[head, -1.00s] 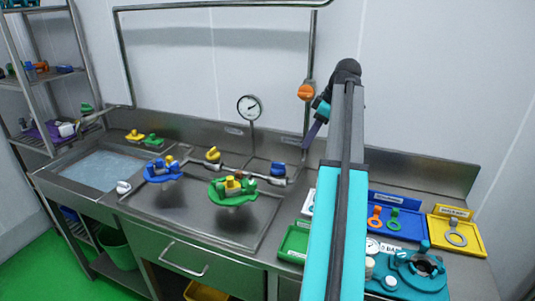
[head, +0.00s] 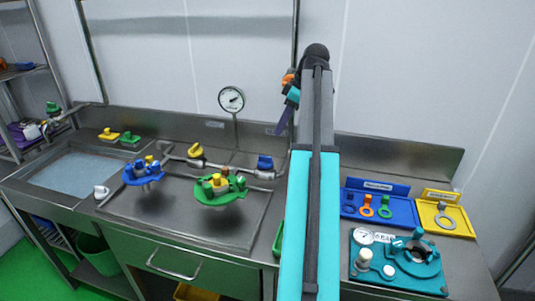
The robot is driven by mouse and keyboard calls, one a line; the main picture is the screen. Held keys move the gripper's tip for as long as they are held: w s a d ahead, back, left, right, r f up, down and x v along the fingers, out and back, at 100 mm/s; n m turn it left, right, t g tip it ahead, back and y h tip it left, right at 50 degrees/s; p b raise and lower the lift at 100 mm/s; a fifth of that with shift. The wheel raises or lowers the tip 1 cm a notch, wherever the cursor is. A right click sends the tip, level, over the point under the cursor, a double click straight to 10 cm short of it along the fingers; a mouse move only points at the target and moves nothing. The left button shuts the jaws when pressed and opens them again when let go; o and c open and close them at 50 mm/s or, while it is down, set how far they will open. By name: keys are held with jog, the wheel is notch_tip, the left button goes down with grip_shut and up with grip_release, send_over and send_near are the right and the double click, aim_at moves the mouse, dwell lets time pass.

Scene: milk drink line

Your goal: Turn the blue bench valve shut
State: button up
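The blue bench valve (head: 265,163) is on the pipe at the back of the steel bench, right of the yellow valve (head: 195,151). Its blue handle looks small from here, and I cannot tell its exact angle. My gripper (head: 281,122) is up in front of the back wall, above and a little right of the blue valve, well apart from it. Only its purple finger part shows, seen from the side, so I cannot tell if it is open. My arm covers part of the bench right of the valve.
A green fixture (head: 222,190) and a blue fixture (head: 144,171) stand on the bench front and left of the valve. A pressure gauge (head: 231,99) rises behind. A sink (head: 75,174) is left. Blue (head: 404,211) and yellow (head: 460,222) trays and a teal station (head: 400,283) lie right.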

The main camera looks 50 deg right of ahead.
aim_at(267, 157)
jog(key=shift+p+x, duration=1.05)
jog(key=shift+x, duration=5.7)
jog(key=shift+s, duration=0.1)
grip_shut()
jog(key=shift+a, duration=0.1)
